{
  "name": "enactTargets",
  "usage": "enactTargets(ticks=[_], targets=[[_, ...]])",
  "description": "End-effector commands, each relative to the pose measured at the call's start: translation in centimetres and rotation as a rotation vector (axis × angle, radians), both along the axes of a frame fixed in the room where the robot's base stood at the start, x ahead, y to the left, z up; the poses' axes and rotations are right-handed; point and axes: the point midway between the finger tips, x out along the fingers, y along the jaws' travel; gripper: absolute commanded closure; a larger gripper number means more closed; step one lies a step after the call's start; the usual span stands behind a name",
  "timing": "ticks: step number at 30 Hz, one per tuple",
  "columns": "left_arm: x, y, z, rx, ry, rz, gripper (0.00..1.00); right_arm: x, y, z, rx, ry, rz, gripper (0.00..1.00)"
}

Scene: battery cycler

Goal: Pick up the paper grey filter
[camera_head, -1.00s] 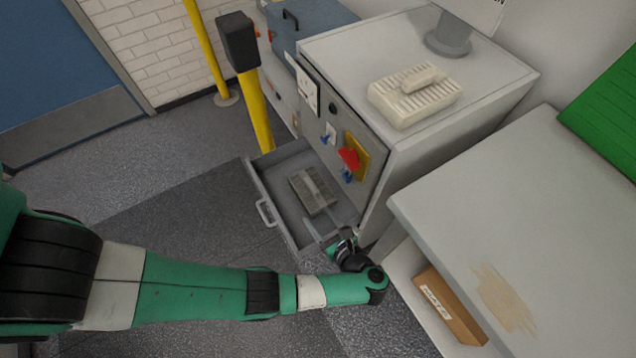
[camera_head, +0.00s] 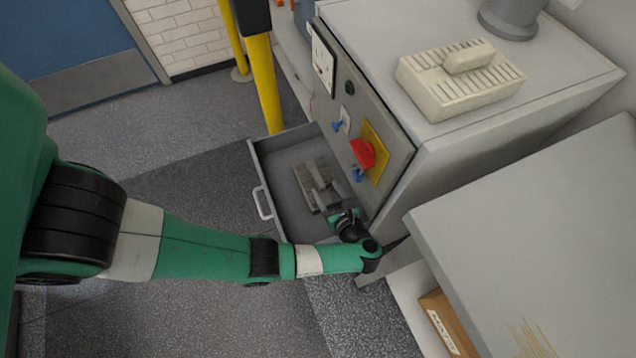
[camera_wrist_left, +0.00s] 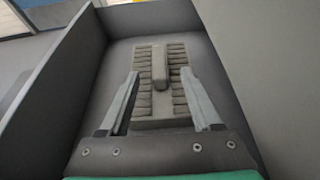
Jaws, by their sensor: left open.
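The grey filter (camera_head: 310,172), a ribbed block with a raised bar handle, lies in the open drawer of the cabinet. In the left wrist view the filter (camera_wrist_left: 158,52) is straight ahead, with its handle upright in the middle. My left gripper (camera_head: 326,192) reaches into the drawer at the filter's near side. Its two fingers (camera_wrist_left: 159,74) are open, one on each side of the handle, over the ribs. I cannot tell whether they touch it. In the head view my gripper hides part of the filter. My right gripper is not in view.
The drawer walls (camera_head: 264,195) stand around the filter. The cabinet front (camera_head: 385,155) with a red switch (camera_head: 362,153) rises close to my wrist. A cream ribbed block (camera_head: 460,80) sits on the cabinet top. A grey bench (camera_head: 530,220) is at the right.

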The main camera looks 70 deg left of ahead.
Motion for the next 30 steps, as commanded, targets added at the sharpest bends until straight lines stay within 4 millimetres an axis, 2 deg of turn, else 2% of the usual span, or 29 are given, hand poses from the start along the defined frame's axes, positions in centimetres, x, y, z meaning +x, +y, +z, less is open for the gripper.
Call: enactTargets(ticks=[5, 15, 22, 30], targets=[[-0.1, 0.5, -0.3, 0.0, -0.001, -0.001, 0.35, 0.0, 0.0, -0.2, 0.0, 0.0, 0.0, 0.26], [-0.6, 4.9, -2.1, 0.0, -0.001, 0.0, 0.35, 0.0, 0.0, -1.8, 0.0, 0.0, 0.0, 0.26], [-0.6, 5.1, -2.0, 0.0, -0.001, -0.002, 0.35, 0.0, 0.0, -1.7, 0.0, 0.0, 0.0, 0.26], [-0.6, 5.1, -2.0, 0.0, -0.001, -0.002, 0.84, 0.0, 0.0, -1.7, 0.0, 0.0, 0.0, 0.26]])
